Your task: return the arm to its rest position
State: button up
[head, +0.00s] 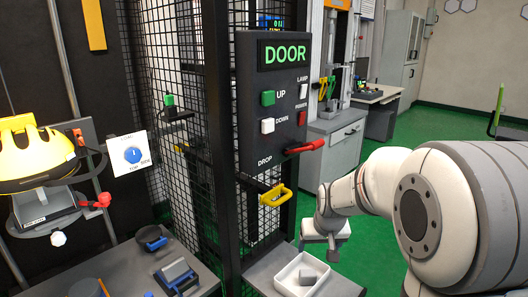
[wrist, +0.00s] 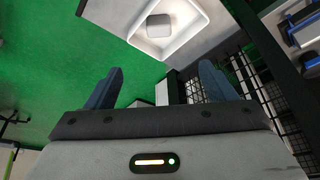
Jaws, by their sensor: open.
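My white arm (head: 365,190) reaches in from the right side of the head view. Its end hangs low to the right of the door panel and behind the white tray (head: 281,280). My gripper shows in the wrist view (wrist: 160,84) with its two dark blue fingers spread wide and nothing between them. In the head view its fingers are too small to make out. The tray (wrist: 190,43) holds a grey block (wrist: 159,25), which also shows in the head view (head: 308,277).
A black panel (head: 262,100) marked DOOR, with buttons and a red lever (head: 305,146), stands left of my arm. A yellow handle (head: 275,195) sticks out below it, beside a black mesh cage (head: 180,60). Green floor (head: 375,235) lies open behind my arm.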

jog(key=s+a+r+g+p, duration=0.1)
jog(key=s+r+p, duration=1.2)
jog(key=s+r, duration=0.7)
jog(key=s, duration=0.3)
jog(key=shift+r+g+p, duration=0.15)
jog(key=shift+g+p, duration=0.15)
jog(key=shift+c, duration=0.6)
